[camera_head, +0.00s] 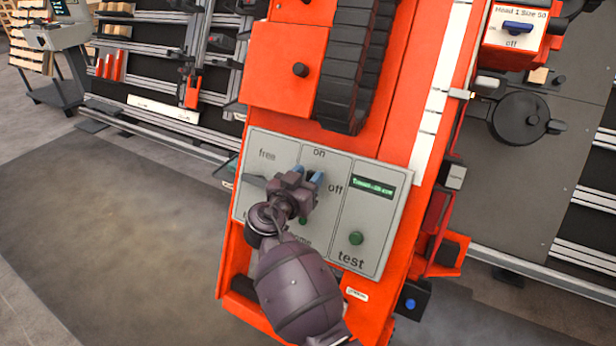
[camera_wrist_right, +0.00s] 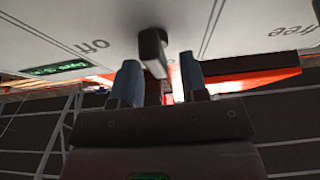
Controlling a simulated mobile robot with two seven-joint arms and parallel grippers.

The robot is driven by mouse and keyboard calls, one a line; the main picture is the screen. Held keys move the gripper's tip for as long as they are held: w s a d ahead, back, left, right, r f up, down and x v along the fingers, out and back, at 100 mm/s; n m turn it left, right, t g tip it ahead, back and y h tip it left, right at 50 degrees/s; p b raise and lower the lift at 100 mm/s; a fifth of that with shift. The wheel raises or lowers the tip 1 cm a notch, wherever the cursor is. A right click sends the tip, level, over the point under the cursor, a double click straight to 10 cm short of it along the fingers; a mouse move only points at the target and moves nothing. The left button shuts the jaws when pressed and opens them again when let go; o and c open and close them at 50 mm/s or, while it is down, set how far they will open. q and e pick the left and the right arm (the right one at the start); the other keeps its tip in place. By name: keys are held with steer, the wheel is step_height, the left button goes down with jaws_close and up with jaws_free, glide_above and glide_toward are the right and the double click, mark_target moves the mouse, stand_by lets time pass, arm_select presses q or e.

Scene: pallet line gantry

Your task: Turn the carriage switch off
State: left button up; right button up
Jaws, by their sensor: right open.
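The grey control panel (camera_head: 390,232) is fixed to the orange carriage and carries the labels "free", "on", "off" and "test". My right gripper (camera_head: 308,174) is at the panel, between "on" and "off", and hides the carriage switch in the head view. In the right wrist view the switch (camera_wrist_right: 152,48) is a dark lever standing out from the panel. The blue fingertips of my right gripper (camera_wrist_right: 160,75) are open, one on each side of the lever's end; contact cannot be told. "off" lies left of the lever there. My left gripper is not in view.
A green button (camera_head: 356,238) and a small green display (camera_head: 373,187) are on the panel's right part. A black cable chain (camera_head: 350,70) runs above the panel. Another unit with a blue switch (camera_head: 518,28) is at the upper right. Open floor (camera_head: 110,220) lies left.

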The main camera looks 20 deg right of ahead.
jaws_close()
